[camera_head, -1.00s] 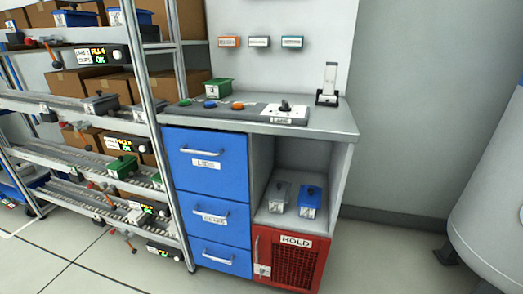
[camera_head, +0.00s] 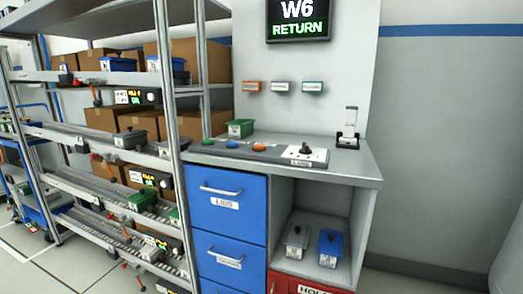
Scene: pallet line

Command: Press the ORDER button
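A grey control panel (camera_head: 262,152) lies on the counter of the workstation. It carries a green button (camera_head: 208,142), a blue button (camera_head: 232,145), an orange button (camera_head: 259,147) and a dark knob (camera_head: 306,149) on a light plate. I cannot read the word ORDER on any of them. A screen above (camera_head: 298,20) reads W6 RETURN. Neither of my grippers is in view.
A green bin (camera_head: 240,128) stands behind the panel, and a black-and-white stand (camera_head: 348,128) at the counter's right. Blue drawers (camera_head: 226,204) and an open cubby with a grey bin (camera_head: 296,240) and blue bin (camera_head: 330,248) are below. A loaded rack (camera_head: 165,100) stands left. Floor shows at lower left.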

